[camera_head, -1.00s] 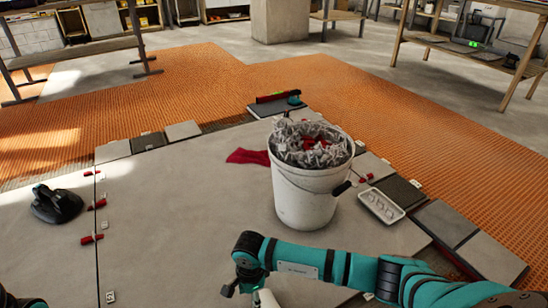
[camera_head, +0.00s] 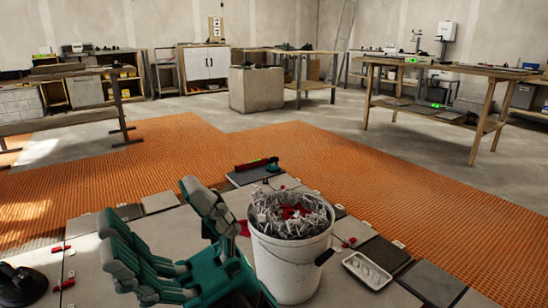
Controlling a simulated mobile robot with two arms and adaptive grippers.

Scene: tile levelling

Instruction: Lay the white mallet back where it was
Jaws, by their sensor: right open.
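My right gripper (camera_head: 150,218) is raised close to the camera at the lower left, in front of the tiled floor. Its teal palm and grey jointed fingers are spread open, with nothing between them. I do not make out the white mallet in this view. Part of the floor is hidden behind the gripper and below the picture edge. My left gripper is not in view.
A white bucket (camera_head: 285,270) full of grey clips stands right of my gripper. A white tray (camera_head: 367,270) lies beside it. A black suction cup tool (camera_head: 24,286) lies at far left. Orange matting (camera_head: 330,165) stretches behind. Workbenches stand farther back.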

